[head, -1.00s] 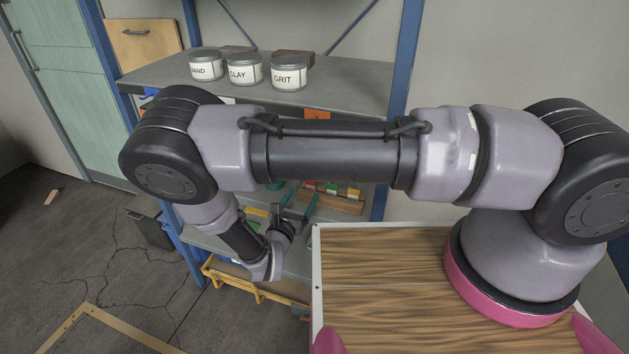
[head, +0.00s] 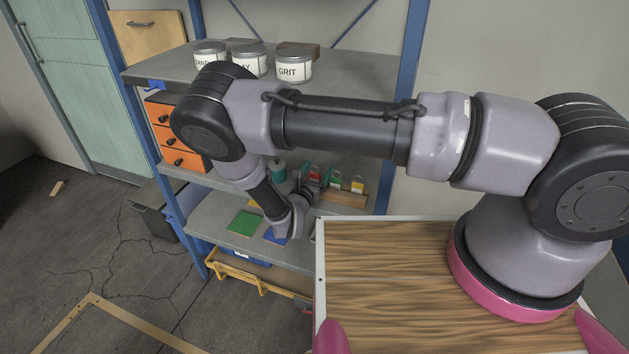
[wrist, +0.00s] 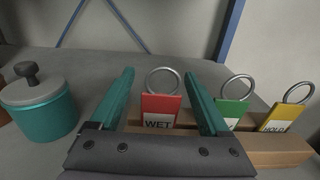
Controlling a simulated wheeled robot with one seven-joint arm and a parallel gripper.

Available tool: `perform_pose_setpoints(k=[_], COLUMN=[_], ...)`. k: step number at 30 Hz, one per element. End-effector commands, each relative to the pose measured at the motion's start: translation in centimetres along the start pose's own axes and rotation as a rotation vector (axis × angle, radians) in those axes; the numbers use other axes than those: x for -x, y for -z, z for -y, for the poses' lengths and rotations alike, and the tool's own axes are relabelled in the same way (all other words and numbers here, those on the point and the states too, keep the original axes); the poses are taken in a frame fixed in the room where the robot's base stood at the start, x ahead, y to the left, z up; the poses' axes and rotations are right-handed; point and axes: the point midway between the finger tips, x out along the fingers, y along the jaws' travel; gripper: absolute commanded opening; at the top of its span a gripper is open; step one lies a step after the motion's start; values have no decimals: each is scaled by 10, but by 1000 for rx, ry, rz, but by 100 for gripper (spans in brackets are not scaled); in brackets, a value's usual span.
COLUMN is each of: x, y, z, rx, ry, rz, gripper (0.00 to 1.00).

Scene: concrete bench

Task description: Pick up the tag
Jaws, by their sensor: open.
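In the wrist view a red tag (wrist: 160,108) marked "WET" with a metal ring stands upright in a wooden strip (wrist: 270,148). My gripper (wrist: 160,88) is open, its two teal fingers reaching to either side of the red tag, with a gap to it. A green tag (wrist: 232,112) and a yellow tag (wrist: 280,116) stand to the right in the same strip. In the head view the red tag (head: 314,176), green tag (head: 336,182) and yellow tag (head: 357,185) show on the shelf beside my gripper (head: 312,180). The red tag's lower part is partly hidden by my gripper's palm in the wrist view.
A teal lidded jar (wrist: 40,108) stands left of my gripper; it also shows in the head view (head: 278,170). Green (head: 245,222) and blue (head: 275,236) mats lie on the lower shelf (head: 210,215). Labelled tins (head: 294,68) stand on the upper shelf. A blue post (head: 398,120) is at right.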

Motion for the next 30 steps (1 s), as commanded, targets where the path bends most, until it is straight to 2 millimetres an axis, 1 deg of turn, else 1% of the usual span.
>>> perform_pose_setpoints(k=[2,5,6,8,9,16,19,23,27,30], x=[0,0,0,0,0,0,0,1,1,1], y=[0,0,0,0,0,-1,-8,-30,-60,-78], z=[0,0,0,0,0,0,-1,-1,-1,0], rx=[0,0,0,0,0,-1,-2,-3,-3,-2], ry=[0,0,1,1,1,1,1,1,1,2], rz=[0,0,0,0,0,1,1,2,1,1], gripper=[80,46,30,7,0,0,0,0,0,0])
